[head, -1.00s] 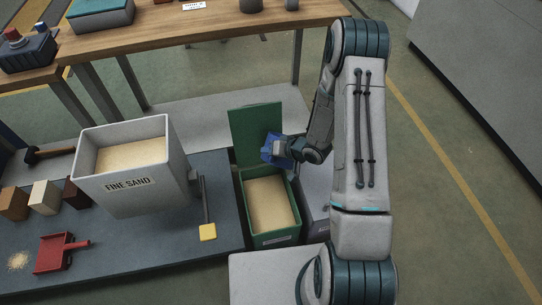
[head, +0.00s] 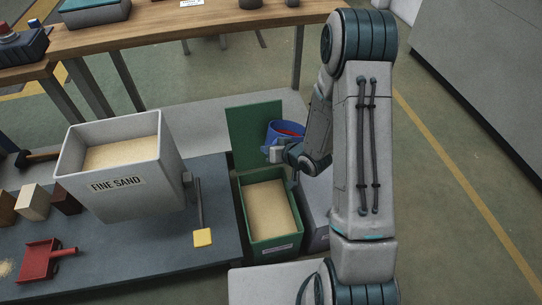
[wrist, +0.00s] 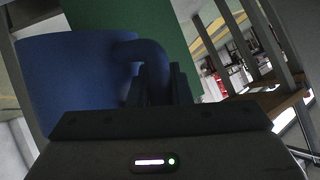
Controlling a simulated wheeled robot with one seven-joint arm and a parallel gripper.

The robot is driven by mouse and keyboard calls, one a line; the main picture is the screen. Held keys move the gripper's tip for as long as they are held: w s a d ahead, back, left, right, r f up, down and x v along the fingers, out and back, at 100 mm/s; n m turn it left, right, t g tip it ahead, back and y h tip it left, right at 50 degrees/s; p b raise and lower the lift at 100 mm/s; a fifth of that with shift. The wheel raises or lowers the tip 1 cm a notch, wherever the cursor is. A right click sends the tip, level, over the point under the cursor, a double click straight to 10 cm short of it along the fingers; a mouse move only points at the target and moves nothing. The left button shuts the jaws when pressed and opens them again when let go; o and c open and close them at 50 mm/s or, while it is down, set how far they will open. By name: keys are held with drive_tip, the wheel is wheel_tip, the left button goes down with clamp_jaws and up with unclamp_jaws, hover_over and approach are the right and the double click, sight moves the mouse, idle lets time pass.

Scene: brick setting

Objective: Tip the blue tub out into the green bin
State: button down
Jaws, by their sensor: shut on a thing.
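The blue tub (head: 273,133) is held up near the raised lid of the green bin (head: 273,244), above the bin's back right part. Its mouth faces up and something red shows inside. My gripper (head: 275,153) is at the tub's near side. In the wrist view the tub (wrist: 75,75) fills the left, and my gripper is shut on its curved handle (wrist: 150,58). The fingertips are mostly hidden there. The green bin stands open on the floor, with pale sand (head: 270,208) inside and its lid (head: 252,130) upright at the back.
A grey bin marked FINE SAND (head: 155,180) stands left on a dark platform (head: 140,265). A yellow-ended tool (head: 203,237), a red dustpan (head: 40,258) and several small blocks lie around it. A grey bin (head: 314,205) stands right of the green bin. A wooden table (head: 200,30) is behind.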

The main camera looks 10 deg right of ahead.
drive_tip(key=shift+r+n+t+h+b, duration=0.3)
drive_tip(key=shift+n+t+b, duration=0.5)
drive_tip(key=shift+b, duration=1.6)
drive_tip(key=shift+r+n+t+h+b, duration=0.2)
drive_tip(key=shift+r+n+t+b, duration=0.55)
drive_tip(key=shift+b, duration=1.6)
drive_tip(key=shift+f+m, duration=0.25)
drive_tip(key=shift+f, duration=0.15)
drive_tip(key=shift+d+f, duration=0.1)
